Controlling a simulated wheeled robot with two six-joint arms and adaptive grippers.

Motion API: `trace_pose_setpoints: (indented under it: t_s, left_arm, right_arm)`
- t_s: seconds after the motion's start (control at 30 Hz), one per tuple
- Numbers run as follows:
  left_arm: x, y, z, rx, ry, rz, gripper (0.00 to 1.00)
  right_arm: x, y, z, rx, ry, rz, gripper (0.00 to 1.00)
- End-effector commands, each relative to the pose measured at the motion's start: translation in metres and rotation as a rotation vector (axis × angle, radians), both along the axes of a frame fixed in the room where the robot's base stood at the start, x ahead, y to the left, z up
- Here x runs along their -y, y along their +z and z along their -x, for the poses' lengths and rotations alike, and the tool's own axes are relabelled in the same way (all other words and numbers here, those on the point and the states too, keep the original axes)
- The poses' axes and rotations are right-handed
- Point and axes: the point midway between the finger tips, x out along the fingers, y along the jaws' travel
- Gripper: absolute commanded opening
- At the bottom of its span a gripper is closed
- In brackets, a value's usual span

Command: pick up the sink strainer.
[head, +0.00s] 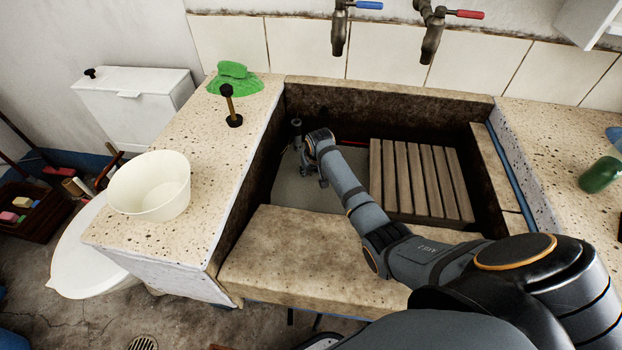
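My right arm reaches across the front ledge into the stone trough (390,96). My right gripper (314,178) is low in the left part of the trough, over the grey wet-looking floor. It is small and partly covered by its own wrist, so I cannot tell whether its fingers are apart or hold something. I cannot make out the sink strainer for certain; the gripper may hide it. My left gripper is not in view.
A slatted wooden washboard (421,178) fills the trough's right part. A white tub (150,187), a plunger-like tool (230,106) and a green cloth (234,80) sit on the left counter. Two taps (340,30) hang above. A green bottle (600,175) lies at right.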

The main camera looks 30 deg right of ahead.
Motion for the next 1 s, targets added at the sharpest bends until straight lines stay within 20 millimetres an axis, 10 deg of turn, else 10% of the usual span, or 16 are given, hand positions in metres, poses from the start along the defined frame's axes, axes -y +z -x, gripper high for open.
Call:
trace_pose_setpoints:
  t_s: [0.13,0.4,1.0]
  left_arm:
    - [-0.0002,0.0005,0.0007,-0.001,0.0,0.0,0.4]
    - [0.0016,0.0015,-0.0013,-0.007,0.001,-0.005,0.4]
    - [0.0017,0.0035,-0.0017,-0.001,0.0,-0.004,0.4]
  right_arm:
    - [-0.0002,0.0008,0.0001,0.0,0.0,0.0,0.34]
    - [-0.0002,0.0007,0.0004,-0.001,0.0,0.0,0.0]
    - [0.0001,0.0062,0.0003,-0.001,0.0,0.0,0.0]
